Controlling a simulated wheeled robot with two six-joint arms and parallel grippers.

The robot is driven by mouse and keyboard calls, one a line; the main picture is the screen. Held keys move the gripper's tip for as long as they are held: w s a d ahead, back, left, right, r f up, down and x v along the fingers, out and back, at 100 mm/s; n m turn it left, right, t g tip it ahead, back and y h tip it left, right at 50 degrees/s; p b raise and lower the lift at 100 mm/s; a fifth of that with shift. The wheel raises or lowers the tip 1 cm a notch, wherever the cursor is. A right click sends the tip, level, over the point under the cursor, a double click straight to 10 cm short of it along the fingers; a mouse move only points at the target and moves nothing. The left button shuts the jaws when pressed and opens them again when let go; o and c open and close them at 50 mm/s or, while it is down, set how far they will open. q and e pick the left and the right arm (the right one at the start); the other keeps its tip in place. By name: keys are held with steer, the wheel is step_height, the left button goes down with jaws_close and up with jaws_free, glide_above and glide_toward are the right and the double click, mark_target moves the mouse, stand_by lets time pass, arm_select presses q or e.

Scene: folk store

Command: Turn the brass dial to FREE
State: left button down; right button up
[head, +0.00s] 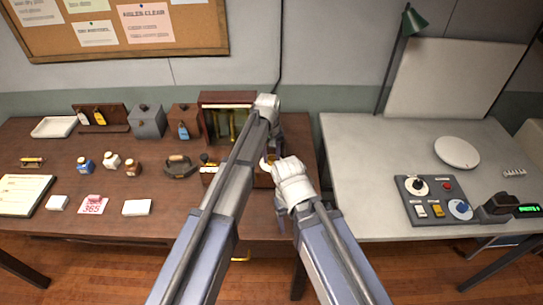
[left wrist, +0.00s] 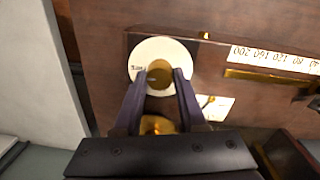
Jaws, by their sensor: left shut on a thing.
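In the left wrist view, a round brass dial (left wrist: 160,74) sits on a white disc (left wrist: 150,48) set in dark wood. My left gripper (left wrist: 159,78) is shut on the brass dial, one finger on each side. In the head view, the white disc (head: 264,163) shows only in part; my left gripper (head: 269,158) is there, largely hidden by my arms.
A wooden cabinet (head: 228,99) with brass parts stands behind my arms. Jars, boxes and cards fill the brown table's left side. A control panel (head: 436,199) sits on the grey table at right. An upside-down number scale (left wrist: 275,55) lies beside the dial.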

mark_target(270, 158)
arm_select(q)
steer(key=shift+c, duration=2.3)
jaws_free()
steer(key=r+p, duration=0.8)
steer(key=shift+a, duration=0.2)
steer(key=shift+f, duration=0.1)
